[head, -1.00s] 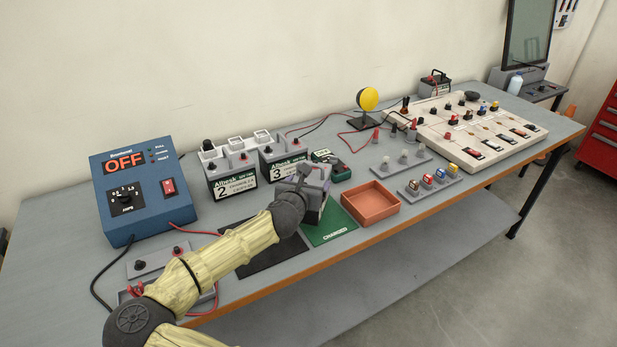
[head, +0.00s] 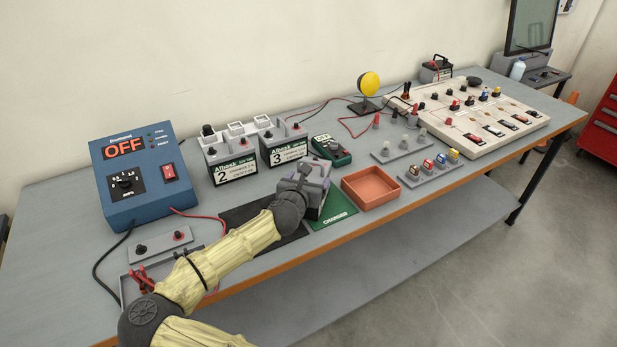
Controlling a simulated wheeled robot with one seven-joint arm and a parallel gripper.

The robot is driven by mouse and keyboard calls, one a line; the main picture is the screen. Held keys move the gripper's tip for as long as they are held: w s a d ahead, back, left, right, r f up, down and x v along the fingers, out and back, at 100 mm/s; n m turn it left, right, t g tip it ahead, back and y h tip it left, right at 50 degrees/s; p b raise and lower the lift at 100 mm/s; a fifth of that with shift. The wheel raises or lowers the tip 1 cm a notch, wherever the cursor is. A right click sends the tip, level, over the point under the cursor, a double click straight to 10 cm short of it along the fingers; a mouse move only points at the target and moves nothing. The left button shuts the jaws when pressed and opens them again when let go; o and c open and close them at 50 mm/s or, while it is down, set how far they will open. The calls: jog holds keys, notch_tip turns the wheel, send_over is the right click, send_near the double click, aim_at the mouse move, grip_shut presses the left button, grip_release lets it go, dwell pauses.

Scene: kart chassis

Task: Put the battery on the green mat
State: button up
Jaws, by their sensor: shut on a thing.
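The green mat (head: 342,211), with white lettering that reads CHARGED, lies near the front edge of the bench. My gripper (head: 305,178) is shut on a grey battery (head: 318,197) at the left part of this mat. My wrist and the gripper hide much of the battery. I cannot tell whether its base touches the mat or is slightly above it. Two more batteries, marked 2 (head: 232,165) and 3 (head: 284,148), stand upright behind, in grey holders.
A black mat (head: 240,214) lies left of the green mat, partly under my arm. An orange tray (head: 370,188) is close on the right. A small green meter (head: 331,150) stands behind. A blue charger reading OFF (head: 135,185) stands at the left, with cables.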

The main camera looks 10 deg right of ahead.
jog(key=shift+r, duration=0.25)
jog(key=o, duration=2)
jog(key=shift+f, duration=0.25)
jog(key=shift+s, duration=0.15)
jog(key=v, duration=1.2)
